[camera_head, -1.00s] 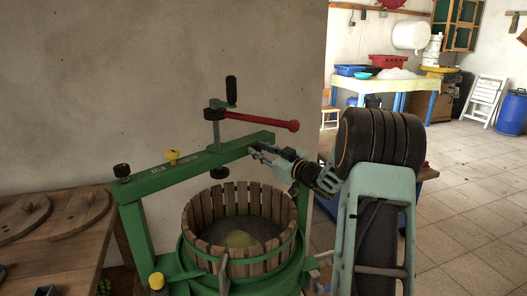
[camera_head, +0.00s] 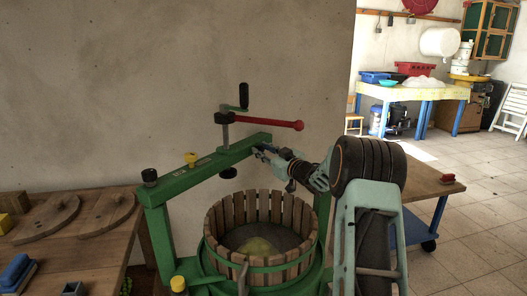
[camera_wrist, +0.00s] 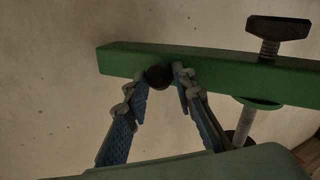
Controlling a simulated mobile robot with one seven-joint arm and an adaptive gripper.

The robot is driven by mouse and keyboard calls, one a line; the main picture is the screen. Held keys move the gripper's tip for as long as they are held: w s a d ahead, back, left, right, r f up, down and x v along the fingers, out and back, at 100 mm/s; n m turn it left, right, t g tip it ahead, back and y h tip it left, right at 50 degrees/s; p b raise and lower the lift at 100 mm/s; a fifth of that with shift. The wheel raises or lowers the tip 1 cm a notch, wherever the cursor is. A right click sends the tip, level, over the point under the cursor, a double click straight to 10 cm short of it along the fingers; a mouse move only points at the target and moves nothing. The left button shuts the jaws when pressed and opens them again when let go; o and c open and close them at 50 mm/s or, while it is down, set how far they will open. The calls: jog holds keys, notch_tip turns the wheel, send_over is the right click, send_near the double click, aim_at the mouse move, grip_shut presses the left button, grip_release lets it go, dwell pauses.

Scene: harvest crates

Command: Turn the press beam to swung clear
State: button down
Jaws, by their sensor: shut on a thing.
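The green press beam (camera_head: 215,163) runs from a post at the left, back and right toward the wall. It carries an upright screw with a red handle (camera_head: 270,123) and a black crank grip (camera_head: 243,96). A small dark pad (camera_head: 228,173) hangs under it, left of and behind the basket's middle. My gripper (camera_head: 262,150) is at the beam's far end. In the wrist view, its fingers (camera_wrist: 160,84) close around a dark round knob (camera_wrist: 158,76) on the beam's side (camera_wrist: 205,72). The slatted wooden basket (camera_head: 290,268) stands below, open, with pale yellowish matter inside.
A wooden table (camera_head: 85,250) with round boards (camera_head: 50,218) stands close at the left. A bare wall (camera_head: 120,90) is behind the press. Another wooden table (camera_head: 425,182) stands right of my arm. Tiled floor (camera_head: 480,240) is open at the right.

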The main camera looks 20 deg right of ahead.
jog(key=shift+d+r, duration=0.2)
jog(key=shift+d, duration=0.5)
jog(key=c, duration=1.7)
grip_release()
jog(key=shift+o, duration=0.2)
jog(key=shift+f, duration=0.1)
jog(key=shift+a+f, duration=0.1)
jog(key=shift+a, duration=0.2)
jog(key=v, duration=1.2)
